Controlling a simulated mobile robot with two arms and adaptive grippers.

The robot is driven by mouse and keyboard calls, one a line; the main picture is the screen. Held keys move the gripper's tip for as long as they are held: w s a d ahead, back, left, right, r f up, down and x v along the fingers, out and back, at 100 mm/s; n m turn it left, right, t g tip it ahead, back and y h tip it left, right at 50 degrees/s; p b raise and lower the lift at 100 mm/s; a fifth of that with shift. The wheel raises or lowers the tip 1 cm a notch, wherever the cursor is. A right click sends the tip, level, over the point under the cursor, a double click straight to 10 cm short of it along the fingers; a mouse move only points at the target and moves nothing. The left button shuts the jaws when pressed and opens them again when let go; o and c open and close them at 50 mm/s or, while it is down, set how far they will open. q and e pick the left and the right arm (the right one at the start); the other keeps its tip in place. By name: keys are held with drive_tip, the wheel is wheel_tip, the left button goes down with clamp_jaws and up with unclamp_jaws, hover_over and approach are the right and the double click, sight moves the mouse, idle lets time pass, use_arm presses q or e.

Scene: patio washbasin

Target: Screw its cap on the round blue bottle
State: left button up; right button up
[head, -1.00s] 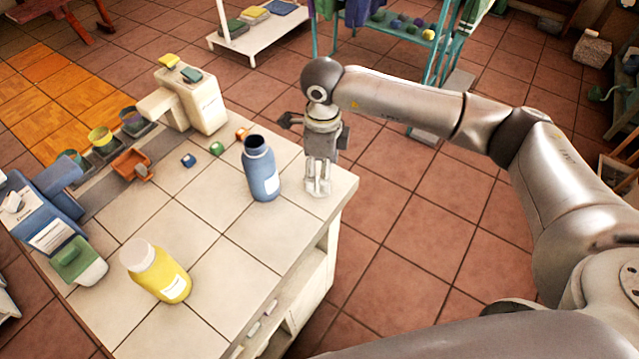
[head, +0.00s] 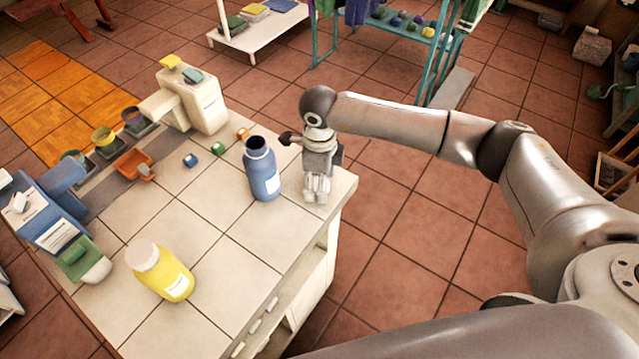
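The round blue bottle (head: 262,178) stands upright on the tiled counter near its far right edge. Its dark mouth shows no cap. A small blue cap (head: 190,160) lies on the counter to its left, with a green cap (head: 218,148) and an orange cap (head: 242,133) beyond. My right gripper (head: 316,196) points down just right of the bottle, near the counter corner, apart from the bottle. Its fingers look close together, but whether they are open or shut is unclear; no object shows between them. My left gripper is not in view.
A yellow bottle with a pale cap (head: 162,272) stands at the front. A cream dispenser (head: 203,105), an orange scoop-like object (head: 133,165) and several pots line the back; a blue device (head: 50,225) stands left. The counter's middle tiles (head: 185,215) are clear.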

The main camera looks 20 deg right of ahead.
drive_tip(key=c, duration=0.4)
drive_tip(key=shift+r, duration=0.1)
drive_tip(key=shift+r, duration=0.2)
wheel_tip(320, 180, up, 2)
drive_tip(key=shift+w+r+b, duration=0.1)
drive_tip(key=shift+b, duration=0.6)
drive_tip(key=s+a+r+b, duration=0.1)
drive_tip(key=s+a+r, duration=0.2)
drive_tip(key=s+a+r+b, duration=0.1)
drive_tip(key=s+a+r, duration=0.2)
drive_tip(key=s, duration=0.1)
drive_tip(key=s+a+r+b, duration=0.1)
drive_tip(key=s+a+r, duration=0.2)
drive_tip(key=s+r, duration=0.1)
drive_tip(key=shift+r, duration=0.1)
drive_tip(key=shift+d, duration=0.1)
